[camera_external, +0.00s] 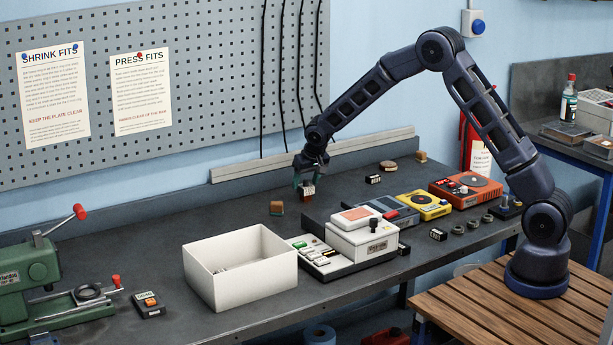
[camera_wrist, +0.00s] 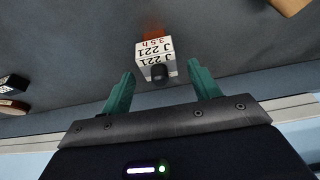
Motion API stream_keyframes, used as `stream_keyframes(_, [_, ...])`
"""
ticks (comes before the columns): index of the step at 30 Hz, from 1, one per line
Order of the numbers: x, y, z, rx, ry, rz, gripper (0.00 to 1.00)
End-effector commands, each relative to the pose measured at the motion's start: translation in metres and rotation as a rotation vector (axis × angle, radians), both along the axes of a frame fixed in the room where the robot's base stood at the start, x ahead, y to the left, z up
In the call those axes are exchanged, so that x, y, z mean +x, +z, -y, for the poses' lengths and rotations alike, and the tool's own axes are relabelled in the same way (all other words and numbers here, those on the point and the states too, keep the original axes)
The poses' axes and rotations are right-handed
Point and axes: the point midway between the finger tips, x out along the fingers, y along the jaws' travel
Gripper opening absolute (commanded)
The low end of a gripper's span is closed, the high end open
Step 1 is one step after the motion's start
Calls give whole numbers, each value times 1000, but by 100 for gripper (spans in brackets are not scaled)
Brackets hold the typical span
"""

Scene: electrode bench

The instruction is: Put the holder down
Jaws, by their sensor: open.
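The holder (camera_external: 307,194) is a small block with a white label reading "J 221" and "3.5 h", and a dark round knob on its near end in the wrist view (camera_wrist: 154,50). It appears to stand on the dark bench (camera_external: 235,205) towards the back. My gripper (camera_external: 308,180) is just above it in the external view. In the wrist view my gripper (camera_wrist: 162,75) has its two green fingers spread wide. The holder lies just past the fingertips, between their lines, with a gap on both sides. A reddish patch shows beyond the holder; I cannot tell what it is.
A brown-topped block (camera_external: 277,208) sits to the left. A black labelled block (camera_external: 373,179) and a round wooden piece (camera_external: 388,165) lie to the right. In front are a white open box (camera_external: 240,285), a device with a lever (camera_external: 365,238), and yellow (camera_external: 424,204) and orange (camera_external: 466,190) units.

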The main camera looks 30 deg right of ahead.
Motion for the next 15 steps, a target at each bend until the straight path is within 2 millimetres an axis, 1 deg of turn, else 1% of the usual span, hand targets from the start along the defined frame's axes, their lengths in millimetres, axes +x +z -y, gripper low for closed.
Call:
stream_keyframes(12, [-29,70,-1,2,1,2,62])
stream_keyframes(15, [-35,85,0,1,0,2,62])
